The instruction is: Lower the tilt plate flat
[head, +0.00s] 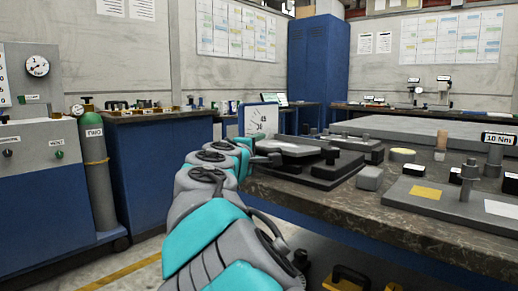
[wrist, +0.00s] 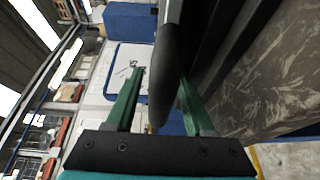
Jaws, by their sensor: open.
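The tilt plate (head: 300,148) is a thin grey slab with a dark rim, above a dark base on the workbench. It looks close to level, but I cannot tell its exact angle. My gripper (head: 264,158) is at its left side, partly hidden by my arm. In the wrist view, my gripper (wrist: 161,77) has its two green fingers apart, with a dark rounded bar (wrist: 167,65) between them. The bar seems to be a handle or edge of the plate. I see a gap on its left; contact on its right is unclear.
A white scale panel with a blue border (head: 262,119) stands behind my gripper. A small grey block (head: 369,178) and a grey board with yellow and white patches (head: 445,201) lie on the workbench (head: 340,205). A gas cylinder (head: 97,170) stands at the left.

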